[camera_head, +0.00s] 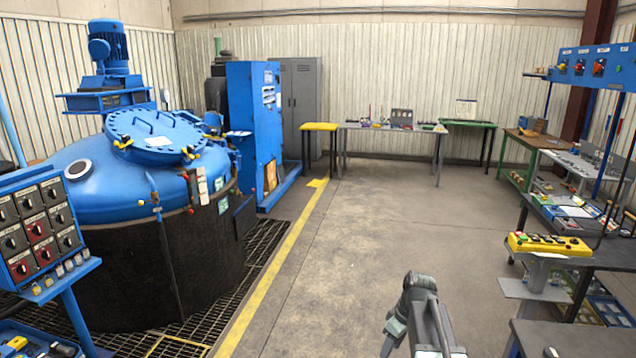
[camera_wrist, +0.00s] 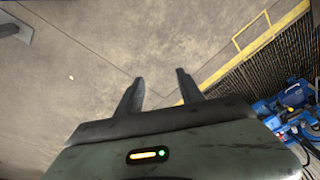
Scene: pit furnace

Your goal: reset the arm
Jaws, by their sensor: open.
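My gripper (camera_wrist: 160,90) shows in the wrist view with its two dark fingers spread apart. Nothing is between the fingers, and bare concrete floor lies beyond them. In the head view my grey arm (camera_head: 420,310) is bent at the bottom, right of centre, over the open floor. It touches nothing that I can see. Its lower part is cut off by the picture edge.
A blue-topped furnace vessel (camera_head: 75,185) stands at left on dark floor grating (camera_head: 215,320), edged by a yellow line (camera_head: 275,270). A yellow button box (camera_head: 548,245) and cluttered benches line the right. The middle floor (camera_head: 370,220) is clear.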

